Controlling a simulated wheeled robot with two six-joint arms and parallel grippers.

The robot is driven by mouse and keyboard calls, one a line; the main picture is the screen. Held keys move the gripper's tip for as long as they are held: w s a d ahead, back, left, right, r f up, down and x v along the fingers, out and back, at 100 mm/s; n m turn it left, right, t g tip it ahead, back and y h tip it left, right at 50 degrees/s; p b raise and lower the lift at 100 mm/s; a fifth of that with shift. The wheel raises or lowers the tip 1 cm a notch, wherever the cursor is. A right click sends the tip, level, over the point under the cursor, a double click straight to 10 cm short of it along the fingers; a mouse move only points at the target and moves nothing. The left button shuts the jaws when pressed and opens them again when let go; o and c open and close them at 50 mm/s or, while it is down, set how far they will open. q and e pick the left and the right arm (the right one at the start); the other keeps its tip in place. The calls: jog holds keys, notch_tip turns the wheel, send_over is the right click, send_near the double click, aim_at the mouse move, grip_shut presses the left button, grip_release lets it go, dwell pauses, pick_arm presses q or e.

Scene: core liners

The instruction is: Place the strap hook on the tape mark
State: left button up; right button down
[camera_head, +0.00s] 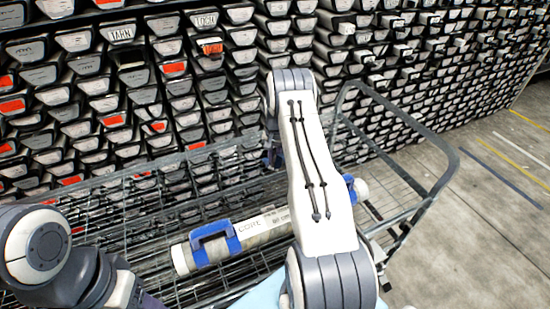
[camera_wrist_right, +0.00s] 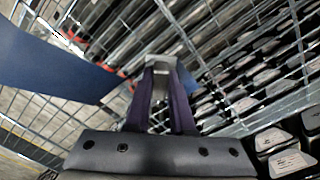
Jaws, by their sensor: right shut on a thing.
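My right gripper (camera_wrist_right: 163,78) shows in the right wrist view, its two purple fingers closed on a small light-grey block, which looks like the strap hook (camera_wrist_right: 160,62). A dark blue band (camera_wrist_right: 55,68) curves across the left of that view, and a smaller blue piece shows just right of the fingers. I cannot make out the tape mark.
A grey wire-mesh cart (camera_head: 110,222) fills the left and middle, with a raised tubular handle (camera_head: 437,140) at right. A wall of stacked core trays (camera_head: 160,85), several with red end labels, stands close behind. The concrete floor (camera_head: 470,245) at right is clear, with painted lines.

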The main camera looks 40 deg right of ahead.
jog(key=shift+f, duration=0.15)
jog(key=c, duration=0.8)
grip_release()
jog(key=shift+o, duration=0.2)
